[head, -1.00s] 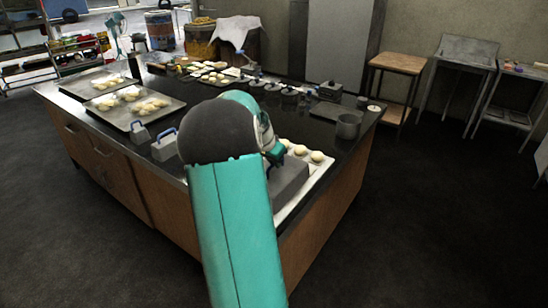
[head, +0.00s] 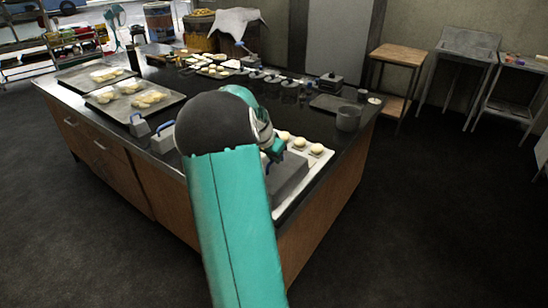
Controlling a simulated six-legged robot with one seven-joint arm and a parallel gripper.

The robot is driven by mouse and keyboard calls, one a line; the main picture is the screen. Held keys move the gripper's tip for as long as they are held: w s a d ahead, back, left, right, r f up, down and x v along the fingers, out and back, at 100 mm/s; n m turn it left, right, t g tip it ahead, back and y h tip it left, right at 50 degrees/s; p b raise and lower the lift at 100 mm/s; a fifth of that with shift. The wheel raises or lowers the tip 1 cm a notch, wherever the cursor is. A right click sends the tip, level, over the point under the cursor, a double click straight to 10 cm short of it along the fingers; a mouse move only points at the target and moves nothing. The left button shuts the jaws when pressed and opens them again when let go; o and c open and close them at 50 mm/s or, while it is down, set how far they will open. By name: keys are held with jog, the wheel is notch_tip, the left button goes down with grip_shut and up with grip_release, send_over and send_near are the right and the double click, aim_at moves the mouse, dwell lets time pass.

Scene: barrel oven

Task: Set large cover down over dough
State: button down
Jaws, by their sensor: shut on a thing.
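The large cover (head: 289,182) is a grey box shape at the near right corner of the counter, over the near part of a pale tray (head: 321,164). My gripper (head: 272,156) is at the top of the cover and shut on it; the fingers and handle are mostly hidden by my arm. Several pale dough balls (head: 300,142) show uncovered on the tray just beyond the cover. Any dough under the cover is hidden. I cannot tell whether the cover rests on the tray or hangs just above it.
Two small grey covers with blue handles (head: 163,137) stand left of my arm. Trays of dough (head: 133,100) lie farther back left. A grey pot (head: 348,118) stands near the counter's right edge. Several dark tins (head: 272,82) line the back.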

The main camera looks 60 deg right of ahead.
jog(key=shift+f, duration=0.4)
dwell(0.4)
jog(key=c, duration=1.4)
grip_release()
